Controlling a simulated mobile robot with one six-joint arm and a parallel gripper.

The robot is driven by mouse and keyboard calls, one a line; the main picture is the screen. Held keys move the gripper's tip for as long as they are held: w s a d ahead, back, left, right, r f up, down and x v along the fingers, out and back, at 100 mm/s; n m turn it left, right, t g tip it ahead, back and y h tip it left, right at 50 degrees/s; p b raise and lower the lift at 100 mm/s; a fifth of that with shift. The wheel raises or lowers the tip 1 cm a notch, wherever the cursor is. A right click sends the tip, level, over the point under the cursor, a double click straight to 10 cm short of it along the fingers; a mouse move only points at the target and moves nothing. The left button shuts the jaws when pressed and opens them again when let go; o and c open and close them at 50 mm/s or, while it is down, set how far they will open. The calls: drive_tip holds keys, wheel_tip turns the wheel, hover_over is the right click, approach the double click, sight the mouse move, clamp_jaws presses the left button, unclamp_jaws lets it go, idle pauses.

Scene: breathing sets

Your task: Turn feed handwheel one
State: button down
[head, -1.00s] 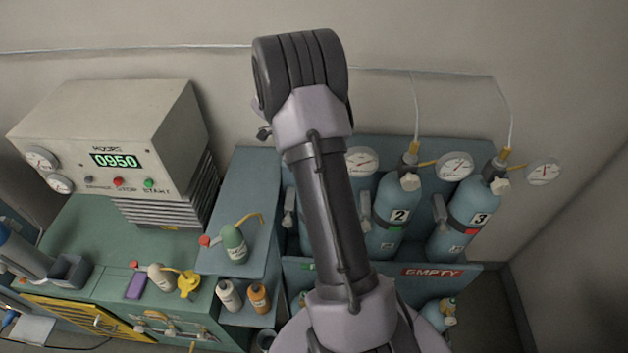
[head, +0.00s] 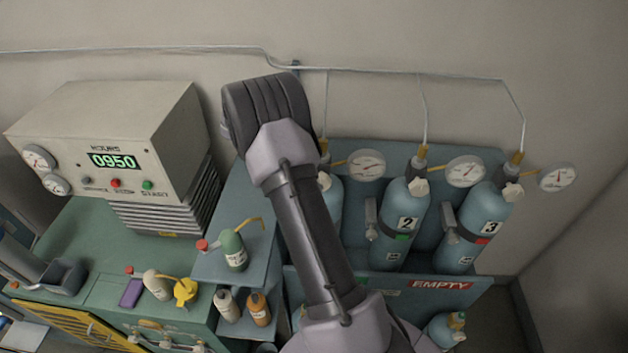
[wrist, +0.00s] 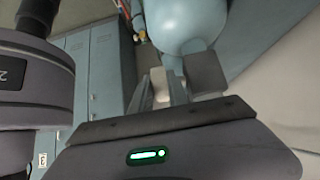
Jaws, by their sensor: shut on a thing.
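In the head view, cylinder one (head: 333,205) stands at the left of the rack, partly hidden by my arm. My gripper is hidden in the head view. In the wrist view, my gripper (wrist: 185,80) has its two finger pads on either side of a narrow part below a rounded blue body (wrist: 190,25). It is shut on what appears to be feed handwheel one. The wheel's grip and turn angle are mostly hidden, and no number shows on that body.
Cylinder two (head: 400,222) and cylinder three (head: 475,230) stand to the right, with round gauges (head: 466,171) near their tops. A console reading 0950 (head: 113,160) and a shelf with bottles (head: 236,250) are at left.

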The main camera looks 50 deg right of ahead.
drive_tip(key=c, duration=1.6)
unclamp_jaws()
drive_tip(key=shift+o, duration=0.2)
drive_tip(key=p+v, duration=0.2)
drive_tip(key=v, duration=1.5)
drive_tip(key=shift+a, duration=0.15)
drive_tip(key=shift+w+r, duration=0.1)
